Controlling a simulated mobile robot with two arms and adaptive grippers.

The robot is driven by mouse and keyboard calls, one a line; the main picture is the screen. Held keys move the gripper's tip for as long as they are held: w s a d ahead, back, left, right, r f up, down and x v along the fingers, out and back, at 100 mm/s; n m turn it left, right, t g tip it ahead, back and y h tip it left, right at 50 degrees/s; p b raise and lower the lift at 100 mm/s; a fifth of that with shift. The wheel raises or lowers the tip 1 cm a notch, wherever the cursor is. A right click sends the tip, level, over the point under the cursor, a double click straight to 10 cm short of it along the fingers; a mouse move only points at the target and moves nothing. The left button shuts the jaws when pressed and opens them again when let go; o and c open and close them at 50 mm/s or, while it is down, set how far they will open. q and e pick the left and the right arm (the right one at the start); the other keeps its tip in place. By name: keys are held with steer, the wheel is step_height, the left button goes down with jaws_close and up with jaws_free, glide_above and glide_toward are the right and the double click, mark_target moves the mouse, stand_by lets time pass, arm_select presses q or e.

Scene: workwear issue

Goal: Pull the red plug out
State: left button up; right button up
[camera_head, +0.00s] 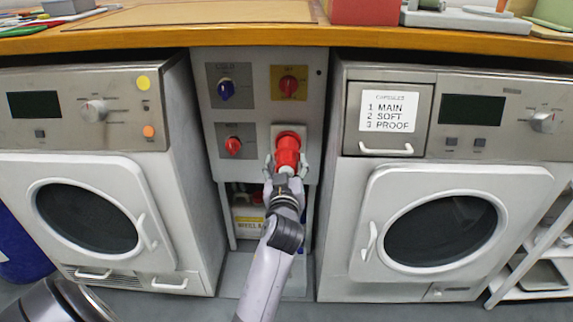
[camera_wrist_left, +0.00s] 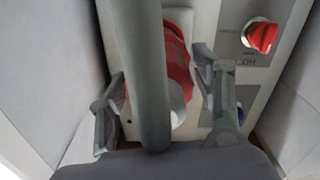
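The red plug (camera_head: 287,150) sits in a white-backed socket at the lower right of the grey control panel (camera_head: 262,110). It also shows in the left wrist view (camera_wrist_left: 178,62), partly hidden behind a grey bar. My left gripper (camera_head: 286,168) is at the plug, with one finger on each side of its lower part. In the left wrist view the fingers (camera_wrist_left: 162,88) stand spread around the plug, and the left finger looks apart from it. My right gripper is not in view.
A red knob (camera_head: 233,145) is left of the plug; a blue knob (camera_head: 225,89) and a red knob on yellow (camera_head: 289,85) are above. Washing machines (camera_head: 90,190) (camera_head: 440,220) flank the narrow panel bay. A wooden worktop (camera_head: 200,38) overhangs it.

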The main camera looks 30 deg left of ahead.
mark_target(286, 157)
arm_select(q)
steer(key=shift+o, duration=0.2)
steer(key=shift+r, duration=0.3)
step_height(286, 157, up, 10)
steer(key=shift+f, duration=0.25)
stand_by(0.5)
